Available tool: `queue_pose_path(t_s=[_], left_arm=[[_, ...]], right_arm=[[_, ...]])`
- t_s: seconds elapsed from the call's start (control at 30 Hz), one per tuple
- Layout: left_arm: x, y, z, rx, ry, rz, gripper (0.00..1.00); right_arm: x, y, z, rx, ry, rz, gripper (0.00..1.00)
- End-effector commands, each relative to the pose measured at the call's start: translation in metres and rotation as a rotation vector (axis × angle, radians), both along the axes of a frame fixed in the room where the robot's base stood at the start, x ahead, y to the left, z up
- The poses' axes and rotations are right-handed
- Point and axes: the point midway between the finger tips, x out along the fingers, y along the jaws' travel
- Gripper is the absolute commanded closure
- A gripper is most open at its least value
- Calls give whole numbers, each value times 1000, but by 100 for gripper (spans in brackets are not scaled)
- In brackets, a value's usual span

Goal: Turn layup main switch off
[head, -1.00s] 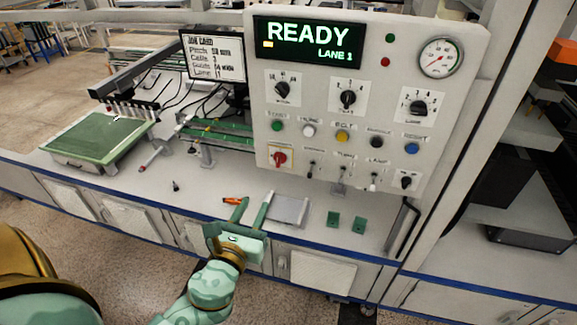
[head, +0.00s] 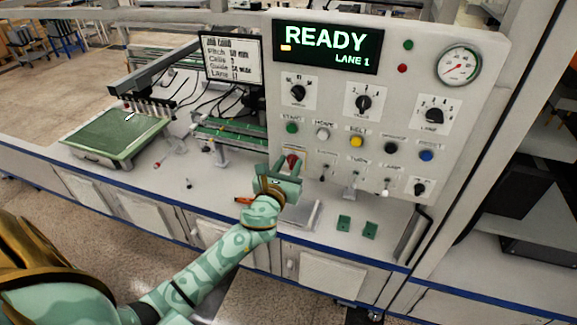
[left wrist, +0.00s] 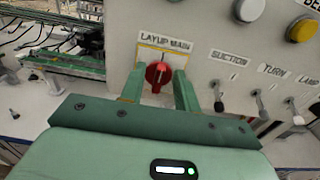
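The layup main switch is a red rotary knob (head: 292,161) on a yellow-edged plate at the lower left of the control panel. In the left wrist view the knob (left wrist: 158,75) sits under the label "LAYUP MAIN", its grip bar close to upright. My left gripper (head: 287,167) is in front of the switch. In the left wrist view its two fingers (left wrist: 158,84) are apart, one on each side of the knob, with visible gaps. I cannot tell how deep the fingertips reach. My right gripper is not in view.
The panel display (head: 328,46) reads READY, LANE 1. To the right of the switch are small toggle levers, including suction (left wrist: 218,98). Coloured buttons, including a green one (head: 292,128), sit above. A grey tray (head: 302,213) and green pieces (head: 343,222) lie on the bench below.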

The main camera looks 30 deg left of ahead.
Motion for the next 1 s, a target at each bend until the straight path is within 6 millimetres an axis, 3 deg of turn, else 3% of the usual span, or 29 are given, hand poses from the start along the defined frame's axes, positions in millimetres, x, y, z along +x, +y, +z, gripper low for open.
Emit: queue_pose_path(t_s=[0.17,0.27,0.3,0.67,1.0], left_arm=[[0,0,0,0,0,0,71],[0,0,0,0,0,0,99],[0,0,0,0,0,0,100],[-1,0,0,-30,-6,0,100],[-1,2,-1,-237,-56,1,100]], right_arm=[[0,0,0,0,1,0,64],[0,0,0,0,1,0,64],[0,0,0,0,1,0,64],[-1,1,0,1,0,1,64],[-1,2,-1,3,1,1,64]])
